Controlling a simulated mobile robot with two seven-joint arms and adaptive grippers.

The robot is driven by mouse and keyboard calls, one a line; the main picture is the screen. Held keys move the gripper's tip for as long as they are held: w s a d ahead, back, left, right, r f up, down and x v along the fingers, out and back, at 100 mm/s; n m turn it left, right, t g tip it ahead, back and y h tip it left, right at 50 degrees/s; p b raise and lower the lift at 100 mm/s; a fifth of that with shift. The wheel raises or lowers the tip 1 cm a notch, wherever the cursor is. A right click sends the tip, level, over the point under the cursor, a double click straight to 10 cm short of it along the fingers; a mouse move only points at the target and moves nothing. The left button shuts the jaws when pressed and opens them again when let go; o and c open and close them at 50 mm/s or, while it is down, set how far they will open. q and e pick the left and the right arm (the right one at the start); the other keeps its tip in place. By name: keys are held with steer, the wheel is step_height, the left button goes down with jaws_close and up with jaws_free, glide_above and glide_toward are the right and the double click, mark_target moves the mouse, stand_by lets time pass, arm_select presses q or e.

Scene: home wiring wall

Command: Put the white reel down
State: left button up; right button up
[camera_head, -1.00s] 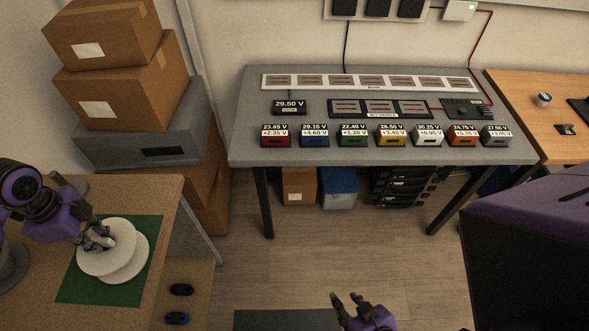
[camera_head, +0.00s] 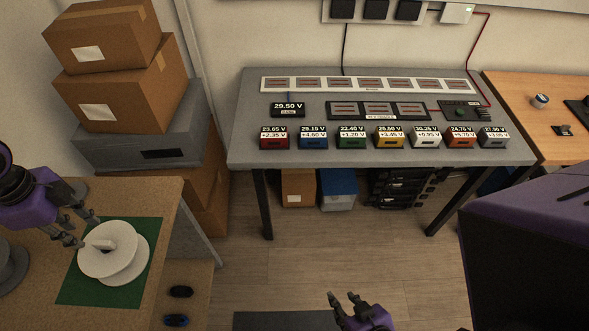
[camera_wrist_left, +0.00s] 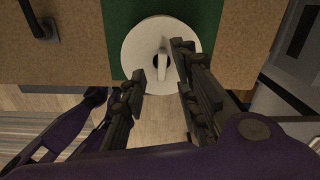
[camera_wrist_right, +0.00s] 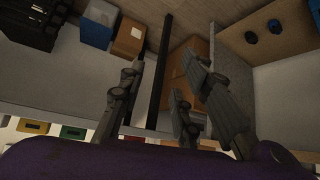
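The white reel (camera_head: 108,250) rests on the green mat (camera_head: 146,268) on the wooden table at the left. Its handle-like hub piece stands up from the upper disc. The reel also shows in the left wrist view (camera_wrist_left: 136,48). My left gripper (camera_head: 84,230) is open beside the reel, with its fingers apart and nothing between them in the head view. In the left wrist view its fingertips (camera_wrist_left: 158,60) lie either side of the hub's near end. My right gripper (camera_head: 344,301) is open and empty over the floor, away from the reel.
Stacked boxes (camera_head: 125,95) rise behind the table. A grey bench (camera_head: 245,140) with several coloured voltage blocks is at the back. Two small dark items (camera_head: 180,291) lie on a lower shelf.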

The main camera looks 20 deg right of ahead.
arm_select(q)
step_height(320, 180, up, 5)
steer(key=shift+r, duration=0.1)
stand_by(0.5)
